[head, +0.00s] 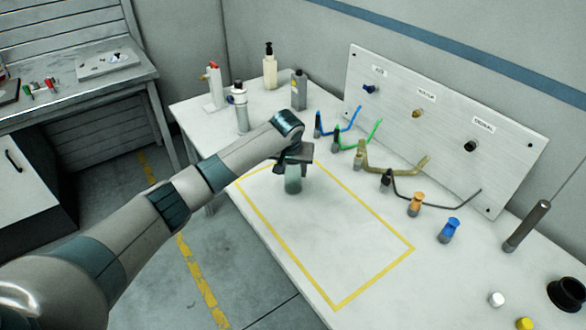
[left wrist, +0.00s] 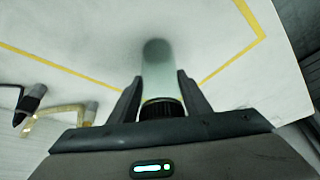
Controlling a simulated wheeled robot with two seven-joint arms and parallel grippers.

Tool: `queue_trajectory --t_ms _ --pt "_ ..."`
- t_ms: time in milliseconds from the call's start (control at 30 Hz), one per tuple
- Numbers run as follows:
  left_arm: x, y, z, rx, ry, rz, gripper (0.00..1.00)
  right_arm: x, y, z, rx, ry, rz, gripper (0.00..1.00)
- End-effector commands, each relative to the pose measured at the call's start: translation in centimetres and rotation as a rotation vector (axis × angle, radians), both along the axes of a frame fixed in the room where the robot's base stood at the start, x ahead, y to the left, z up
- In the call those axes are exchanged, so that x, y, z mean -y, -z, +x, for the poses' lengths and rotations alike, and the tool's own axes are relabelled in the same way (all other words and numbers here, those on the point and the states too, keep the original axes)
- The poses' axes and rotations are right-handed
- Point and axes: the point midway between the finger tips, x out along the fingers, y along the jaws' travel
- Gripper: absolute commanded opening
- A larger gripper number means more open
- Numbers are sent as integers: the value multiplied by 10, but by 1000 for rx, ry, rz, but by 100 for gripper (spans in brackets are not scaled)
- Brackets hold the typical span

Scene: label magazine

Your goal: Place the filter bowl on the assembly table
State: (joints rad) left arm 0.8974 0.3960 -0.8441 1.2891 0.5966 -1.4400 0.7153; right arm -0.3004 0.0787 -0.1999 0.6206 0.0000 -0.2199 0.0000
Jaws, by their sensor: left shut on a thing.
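The filter bowl (head: 293,180) is a translucent, grey-green cylinder. My left gripper (head: 292,163) is shut on its upper end and holds it upright at the far-left part of the yellow-outlined area on the white assembly table (head: 330,225). In the left wrist view the filter bowl (left wrist: 160,75) stands between the two fingers of my left gripper (left wrist: 160,98), with a dark ribbed collar at the near end. I cannot tell whether its bottom touches the table. My right gripper is not in view.
A white panel (head: 440,115) with labelled ports stands along the back. Coloured hoses (head: 395,165), an orange fitting (head: 416,204) and a blue fitting (head: 450,230) lie before it. Bottles (head: 270,66) stand at the far left. The outlined area is otherwise clear.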

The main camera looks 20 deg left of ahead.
Motion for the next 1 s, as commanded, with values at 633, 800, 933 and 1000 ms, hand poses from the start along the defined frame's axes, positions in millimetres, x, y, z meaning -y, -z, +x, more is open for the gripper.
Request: queue_trajectory --t_ms 633,800,933,1000 --pt "0 -8 -2 1 0 -1 62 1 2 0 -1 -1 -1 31" --pt "1 -26 -10 2 0 -1 62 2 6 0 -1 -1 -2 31" --pt "3 -47 -18 2 2 -2 62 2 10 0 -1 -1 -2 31" --pt "3 -59 -23 4 2 -2 62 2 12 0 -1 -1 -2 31"
